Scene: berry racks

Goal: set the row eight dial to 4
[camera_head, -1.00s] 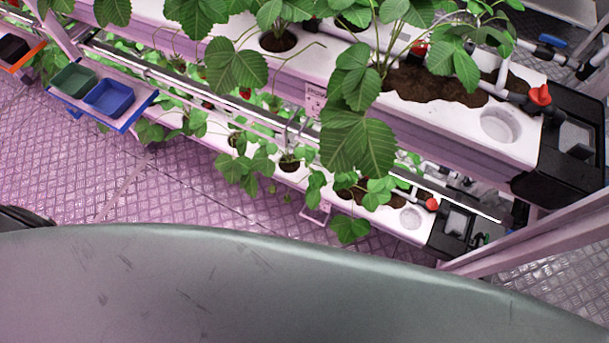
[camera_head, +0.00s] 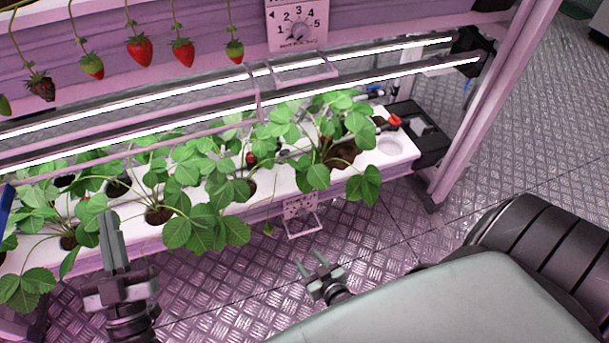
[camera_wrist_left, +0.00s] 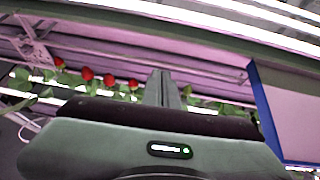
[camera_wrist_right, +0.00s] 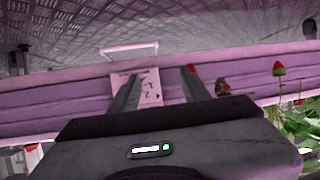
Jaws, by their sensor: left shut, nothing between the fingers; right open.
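A white dial plate (camera_head: 297,22) with numbers 1 to 5 around a dark central knob is on the upper trough's front, cut by the top edge of the head view. Its row label and the knob's exact setting are too small to read surely. A smaller plate (camera_head: 300,207) is on the lower trough. My right gripper (camera_head: 311,261) is open, below and in front of that lower plate. In the right wrist view a numbered plate (camera_wrist_right: 150,88) shows upside down beyond the open fingers. My left gripper (camera_head: 108,222) is shut and empty before the lower plants; its fingers also show in the left wrist view (camera_wrist_left: 162,88).
Strawberries (camera_head: 139,50) hang along the upper trough. Light bars (camera_head: 350,82) run between the levels. Leafy plants (camera_head: 210,190) overhang the lower trough. A pink post (camera_head: 490,90) stands at the right end. A pink bracket (camera_head: 303,230) hangs under the lower plate.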

